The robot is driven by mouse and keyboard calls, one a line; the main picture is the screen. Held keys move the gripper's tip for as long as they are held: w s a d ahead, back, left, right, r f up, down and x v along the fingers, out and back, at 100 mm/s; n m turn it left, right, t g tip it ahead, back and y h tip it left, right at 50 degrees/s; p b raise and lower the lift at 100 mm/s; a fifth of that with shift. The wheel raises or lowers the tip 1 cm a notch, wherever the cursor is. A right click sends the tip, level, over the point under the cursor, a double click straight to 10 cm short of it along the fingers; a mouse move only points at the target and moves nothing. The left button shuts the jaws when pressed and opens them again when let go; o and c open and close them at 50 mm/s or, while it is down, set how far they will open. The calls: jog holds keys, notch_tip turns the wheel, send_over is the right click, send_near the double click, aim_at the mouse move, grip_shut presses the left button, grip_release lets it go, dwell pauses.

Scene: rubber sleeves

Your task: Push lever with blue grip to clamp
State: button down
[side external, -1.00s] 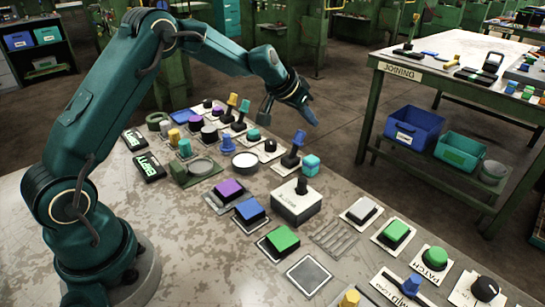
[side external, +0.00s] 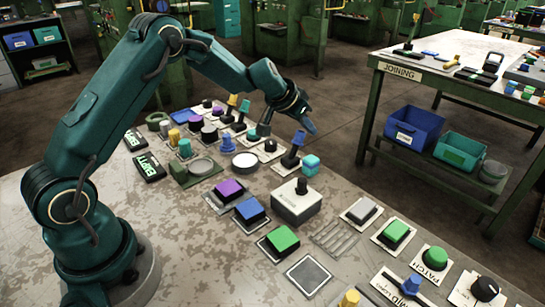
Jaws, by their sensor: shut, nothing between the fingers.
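A lever with a blue grip (side external: 299,138) stands on a light plate, its dark shaft leaning. Which of these works the clamp I cannot tell. My wrist hangs just above the nearer blue grip, with a small visible gap.
Purple (side external: 229,189), blue (side external: 249,210) and green (side external: 282,240) buttons lie in front. Bare tabletop is at the left front.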

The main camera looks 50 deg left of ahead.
jog(key=shift+w, duration=0.1)
jog(key=shift+w, duration=0.5)
dwell(0.3)
notch_tip(320, 180, up, 8)
dwell(0.9)
jog(key=shift+r, duration=0.1)
